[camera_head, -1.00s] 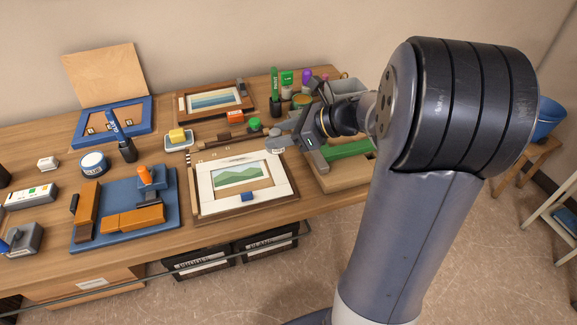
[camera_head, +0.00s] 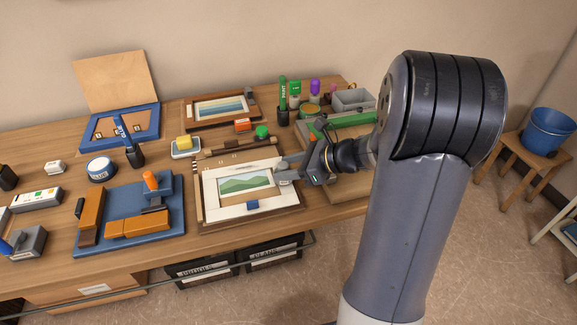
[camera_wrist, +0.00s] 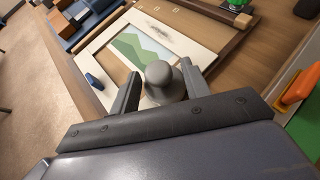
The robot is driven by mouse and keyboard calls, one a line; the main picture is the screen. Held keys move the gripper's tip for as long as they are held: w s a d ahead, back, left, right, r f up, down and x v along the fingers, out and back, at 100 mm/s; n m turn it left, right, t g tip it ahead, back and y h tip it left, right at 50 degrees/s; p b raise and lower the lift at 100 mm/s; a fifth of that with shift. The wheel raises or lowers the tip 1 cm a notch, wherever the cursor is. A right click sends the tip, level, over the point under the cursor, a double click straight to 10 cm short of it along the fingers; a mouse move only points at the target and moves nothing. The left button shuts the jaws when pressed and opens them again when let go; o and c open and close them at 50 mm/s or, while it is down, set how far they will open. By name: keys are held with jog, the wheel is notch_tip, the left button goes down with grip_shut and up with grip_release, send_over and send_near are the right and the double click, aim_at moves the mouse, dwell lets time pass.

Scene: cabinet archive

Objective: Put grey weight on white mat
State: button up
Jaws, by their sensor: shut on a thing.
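The grey weight (camera_wrist: 160,80) is a rounded knob-topped piece held between the fingers of my gripper (camera_wrist: 158,88) in the wrist view. In the head view my gripper (camera_head: 288,170) is at the right side of the white mat, and the weight is hard to make out there. The white mat (camera_head: 213,203) is a frame-shaped border around a green landscape picture (camera_head: 245,184), lying on a wooden frame; it also shows in the wrist view (camera_wrist: 190,45). The weight is over or close to the mat's right border; whether it touches cannot be told.
A small blue block (camera_head: 252,206) sits at the mat's lower edge. A green strip (camera_head: 345,119) lies on a board at right. A blue tray (camera_head: 160,236) with orange pieces lies left.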

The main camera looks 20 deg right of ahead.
jog(key=o, duration=1.4)
jog(key=shift+o, duration=0.2)
jog(key=shift+r, duration=0.2)
jog(key=v, duration=1.2)
jog(key=shift+f, duration=0.1)
